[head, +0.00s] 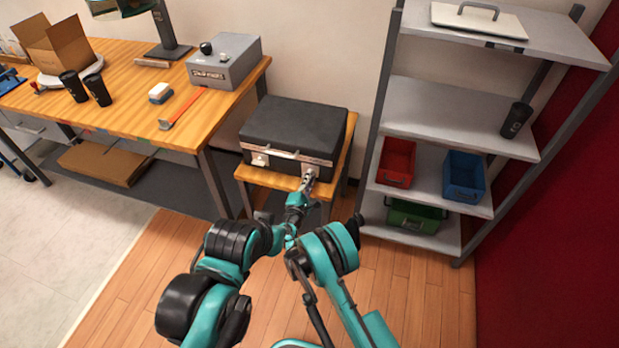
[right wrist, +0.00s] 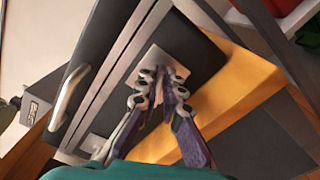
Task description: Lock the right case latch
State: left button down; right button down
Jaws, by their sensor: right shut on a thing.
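The black case (head: 295,128) lies closed on a small wooden stand, with a silver strip and a handle (head: 283,153) along its front. Its right latch (head: 309,171) is a pale metal plate on the front, partly hidden by my right gripper (head: 307,183). In the right wrist view the fingertips of this gripper (right wrist: 159,86) are close together over the latch plate (right wrist: 153,63), shut on the latch. The exact position of the latch lever is hidden between the fingers. The left latch (head: 260,160) is a white piece on the front. My left gripper is not in view.
The wooden stand (head: 252,178) holds the case. A workbench (head: 135,75) with a grey box (head: 224,62) stands left. A shelf rack (head: 438,118) with red (head: 397,161), blue (head: 464,175) and green (head: 414,216) bins stands close on the right. Floor in front is clear.

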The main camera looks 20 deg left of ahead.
aim_at(314, 152)
jog(key=m, duration=0.5)
jog(key=shift+f, duration=0.25)
dwell(0.3)
jog(key=c, duration=1.7)
grip_release()
jog(key=shift+f, duration=0.1)
jog(key=o, duration=0.7)
jog(key=r, duration=0.6)
jog(key=shift+w+r, duration=0.35)
jog(key=shift+c, duration=0.2)
jog(key=r, duration=0.1)
jog(key=s+r, duration=0.1)
jog(key=r, duration=0.1)
jog(key=shift+r, duration=0.1)
jog(key=c, duration=0.6)
jog(key=shift+w, duration=0.25)
jog(key=shift+c, duration=0.2)
jog(key=shift+s+r, duration=0.1)
jog(key=shift+r, duration=0.05)
